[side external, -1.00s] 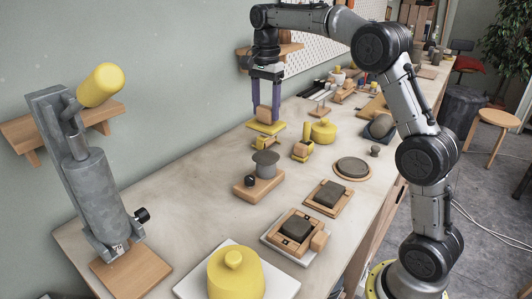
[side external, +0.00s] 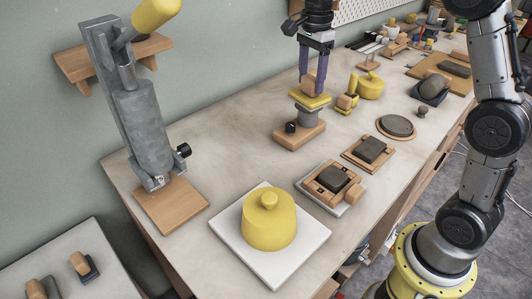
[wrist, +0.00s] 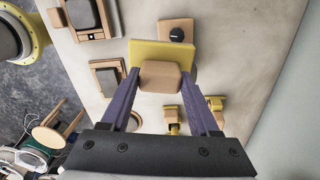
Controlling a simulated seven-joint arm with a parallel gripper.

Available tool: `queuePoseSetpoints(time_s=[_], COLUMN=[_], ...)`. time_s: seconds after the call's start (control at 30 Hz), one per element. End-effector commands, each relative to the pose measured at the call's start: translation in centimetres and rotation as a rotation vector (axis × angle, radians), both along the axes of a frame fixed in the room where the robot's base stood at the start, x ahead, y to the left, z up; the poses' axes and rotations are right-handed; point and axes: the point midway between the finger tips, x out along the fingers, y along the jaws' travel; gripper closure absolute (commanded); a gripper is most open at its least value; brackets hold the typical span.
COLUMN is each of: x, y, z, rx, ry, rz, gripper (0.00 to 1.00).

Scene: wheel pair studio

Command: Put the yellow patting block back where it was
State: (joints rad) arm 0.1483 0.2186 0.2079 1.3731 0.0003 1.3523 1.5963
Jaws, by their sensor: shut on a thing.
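The yellow patting block (side external: 309,100) is a flat yellow plate with a wooden grip on top. My gripper (side external: 309,86) is shut on the wooden grip, with a purple finger on either side. In the wrist view the block's yellow plate (wrist: 146,50) lies beyond the wooden grip, between my fingertips (wrist: 160,82). In the side view the block overlaps the small grey wheel (side external: 307,117), which stands on a wooden base with a black knob (side external: 291,127). I cannot tell whether block and wheel touch. The plate hides most of the wheel in the wrist view.
Wooden trays with dark blocks (side external: 368,150) stand nearer the front edge. A large yellow domed form (side external: 269,222) sits on a white board. Bench left of the wheel is clear.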

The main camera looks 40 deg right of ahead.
Motion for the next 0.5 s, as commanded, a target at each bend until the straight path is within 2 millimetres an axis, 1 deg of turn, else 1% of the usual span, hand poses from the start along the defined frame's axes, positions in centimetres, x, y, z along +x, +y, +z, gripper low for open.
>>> queuePoseSetpoints(time_s=[0.03, 0.1, 0.2, 0.3, 0.4, 0.5], x=[-1.5, -3.4, -6.1, -8.5, -10.0, -10.3], y=[1.9, 4.1, 6.8, 8.8, 10.1, 11.0], z=[-0.4, -0.9, -1.5, -1.8, -1.7, -1.2], rx=[0.0, -0.001, -0.001, -0.002, -0.002, -0.001], ry=[0.003, 0.005, 0.006, 0.008, 0.005, -0.009], rz=[0.008, 0.018, 0.047, 0.092, 0.137, 0.165], gripper=[1.0, 1.0, 1.0, 1.0, 1.0, 1.0])
